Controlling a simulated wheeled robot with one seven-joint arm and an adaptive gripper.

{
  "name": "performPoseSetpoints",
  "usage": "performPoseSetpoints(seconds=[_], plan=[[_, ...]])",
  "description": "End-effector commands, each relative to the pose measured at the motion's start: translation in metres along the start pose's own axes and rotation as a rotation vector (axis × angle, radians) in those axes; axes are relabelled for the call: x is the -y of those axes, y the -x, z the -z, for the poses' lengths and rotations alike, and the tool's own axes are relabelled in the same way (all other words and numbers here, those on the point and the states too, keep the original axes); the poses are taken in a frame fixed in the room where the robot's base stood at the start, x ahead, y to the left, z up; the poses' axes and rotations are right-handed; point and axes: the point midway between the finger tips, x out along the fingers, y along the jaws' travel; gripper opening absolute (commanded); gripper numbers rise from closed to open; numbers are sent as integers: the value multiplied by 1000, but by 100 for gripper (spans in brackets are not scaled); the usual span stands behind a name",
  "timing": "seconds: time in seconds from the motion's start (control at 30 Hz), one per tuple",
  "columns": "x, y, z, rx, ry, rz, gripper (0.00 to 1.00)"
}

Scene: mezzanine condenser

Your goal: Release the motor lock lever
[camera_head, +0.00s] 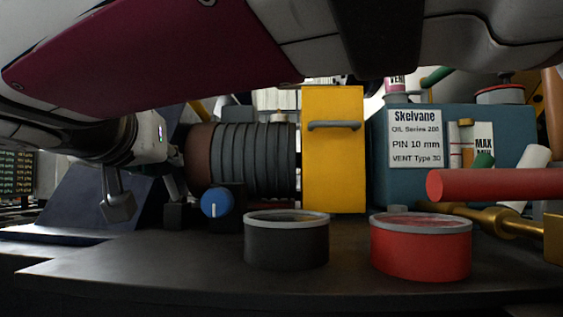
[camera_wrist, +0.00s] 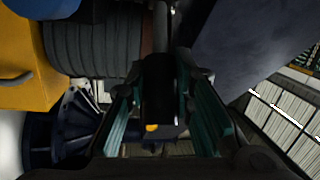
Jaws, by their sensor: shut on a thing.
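The ribbed dark motor with a brown end (camera_head: 240,161) lies on the bench beside a yellow box; its ribs also show in the wrist view (camera_wrist: 92,47). In the wrist view a black, bar-like grip (camera_wrist: 158,88) with a yellow spot at its near end sits between my fingers. A grey rod (camera_wrist: 160,27) runs on from its far end; this looks like the motor lock lever. My gripper (camera_wrist: 165,95) is shut on it, a teal-padded finger on each side. In the head view my gripper (camera_head: 148,203) is left of the motor; the lever is hard to make out there.
A blue knob (camera_head: 216,203) on a black block stands in front of the motor. A black tub (camera_head: 286,247) and a red tub (camera_head: 420,252) stand at the bench front. The yellow box (camera_head: 333,170) and blue Skelvane tank (camera_head: 384,185) are to the right.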

Motion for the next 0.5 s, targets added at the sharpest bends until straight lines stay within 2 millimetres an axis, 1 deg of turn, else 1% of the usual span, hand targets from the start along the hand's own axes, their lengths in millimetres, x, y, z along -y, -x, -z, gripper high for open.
performPoseSetpoints(seconds=[0.03,0.07,0.1,0.13,0.4,0.5], plan=[[1,0,-3,5,3,0,24],[1,0,-3,5,3,0,31],[1,0,-3,5,3,0,40],[1,0,-2,4,3,0,43],[1,1,-1,2,2,1,43],[1,5,-1,2,2,2,43]])
